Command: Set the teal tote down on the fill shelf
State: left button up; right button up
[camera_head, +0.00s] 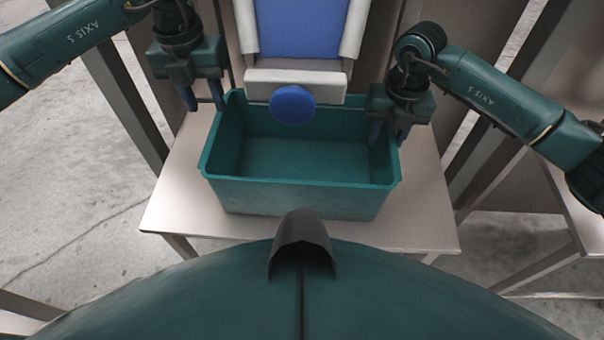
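The teal tote (300,196), an open empty box, is upright on a pale shelf (420,215) below a chute. It appears to rest on the shelf, though its underside is hidden. My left gripper (204,103) is open, with both fingers pointing down just left of the tote's far left corner. It looks clear of the rim. My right gripper (388,137) is open at the tote's right wall, one finger towards the inside and one outside. Whether its fingers touch the wall cannot be told.
A white and blue chute (298,30) with a round blue disc (292,104) hangs over the tote's far side. Dark frame posts (125,110) stand to the left and right. Another pale surface (580,205) is at the right edge. Bare shelf shows on both sides of the tote.

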notch_tip(320, 180, up, 8)
jog(key=shift+d+r, duration=0.1)
jog(key=shift+d, duration=0.05)
pick_arm(q)
jog(key=shift+s+f, duration=0.1)
pick_arm(e)
jog(key=shift+s, duration=0.15)
dwell(0.4)
